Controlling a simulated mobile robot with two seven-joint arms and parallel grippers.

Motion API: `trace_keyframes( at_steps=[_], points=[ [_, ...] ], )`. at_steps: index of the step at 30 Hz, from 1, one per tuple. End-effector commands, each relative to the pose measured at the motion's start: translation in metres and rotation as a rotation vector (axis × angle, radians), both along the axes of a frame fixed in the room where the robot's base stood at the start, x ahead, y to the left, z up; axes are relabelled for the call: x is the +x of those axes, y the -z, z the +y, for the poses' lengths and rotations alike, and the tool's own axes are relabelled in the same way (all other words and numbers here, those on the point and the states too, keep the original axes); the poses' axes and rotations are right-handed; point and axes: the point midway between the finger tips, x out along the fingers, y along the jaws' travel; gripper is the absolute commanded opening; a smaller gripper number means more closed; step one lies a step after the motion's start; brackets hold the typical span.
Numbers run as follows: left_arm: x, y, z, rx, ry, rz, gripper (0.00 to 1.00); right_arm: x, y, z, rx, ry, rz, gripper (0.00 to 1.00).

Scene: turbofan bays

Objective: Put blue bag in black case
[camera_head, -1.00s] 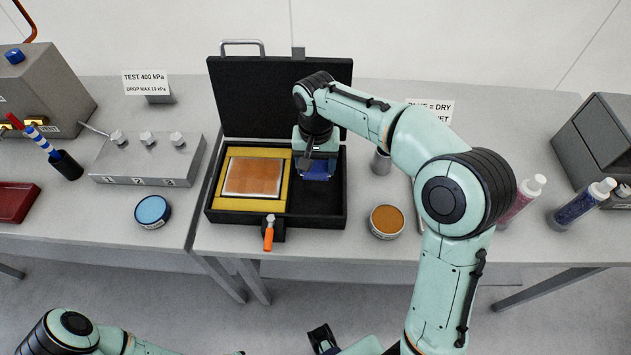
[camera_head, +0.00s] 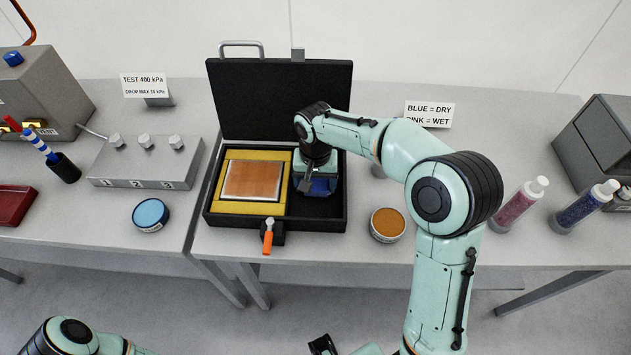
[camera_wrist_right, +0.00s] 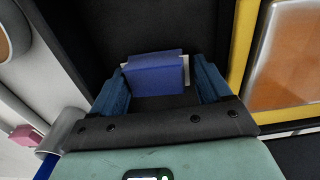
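The black case (camera_head: 214,207) stands open on the table, its lid raised at the back. My right gripper (camera_head: 318,190) reaches down into its dark right-hand compartment. It is shut on the blue bag (camera_wrist_right: 157,75), which sits between its two blue fingers in the right wrist view. In the head view the bag (camera_head: 320,186) is mostly hidden by the gripper. I cannot tell if the bag touches the case floor. My left arm (camera_head: 75,335) is at the bottom left; whether its gripper is open or shut does not show.
A framed orange-brown panel (camera_head: 252,180) fills the case's left side in yellow foam. An orange-handled tool (camera_head: 268,237) is at the front rim. An orange-topped tin (camera_head: 387,223) stands right of the case, a blue tin (camera_head: 151,214) left. Pink (camera_head: 519,203) and blue (camera_head: 585,207) tubes stand right.

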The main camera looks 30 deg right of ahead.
Motion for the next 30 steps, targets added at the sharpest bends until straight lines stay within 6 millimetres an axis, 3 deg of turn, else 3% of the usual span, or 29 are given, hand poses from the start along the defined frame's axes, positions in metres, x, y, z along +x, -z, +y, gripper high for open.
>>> trace_keyframes(
  at_steps=[9,13,24,30],
  points=[
    [0.0,-0.001,0.0,0.0,0.0,0.0,0.46,0.0,0.0,0.0,-0.001,0.0,0.003,0.9],
    [0.002,-0.004,0.0,0.0,0.0,-0.002,0.46,0.0,-0.01,0.0,-0.001,0.0,-0.001,0.9],
    [0.009,-0.017,0.0,0.0,0.0,-0.01,0.46,0.001,-0.086,0.0,-0.001,-0.001,-0.003,0.9],
    [0.012,-0.022,0.0,0.0,0.0,-0.013,0.46,0.0,-0.115,0.0,0.0,0.0,0.0,0.9]
  ],
)
